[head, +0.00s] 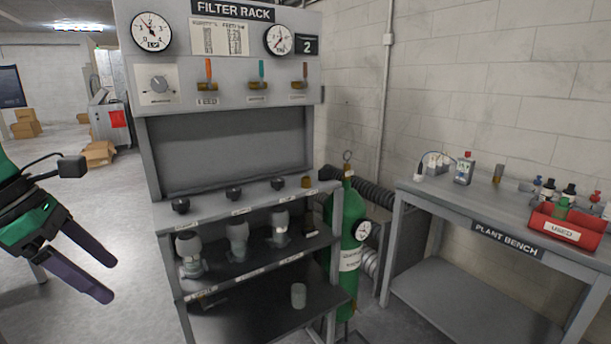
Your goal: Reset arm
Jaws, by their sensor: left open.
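My left gripper (101,270) shows at the left of the head view, in front of the floor and left of the filter rack. Its two dark fingers are apart, point down to the right, and hold nothing. It touches nothing. My right gripper and arm are not in view. The grey filter rack (228,126) stands in the middle, with two gauges, a dial and several coloured levers on its upper panel. Several grey cups stand on its shelf.
A green gas cylinder (345,240) with a gauge stands right of the rack. The plant bench (430,192) at the right carries a red bin (566,232) marked USED, with bottles in and around it. Cardboard boxes (98,153) lie at the back left.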

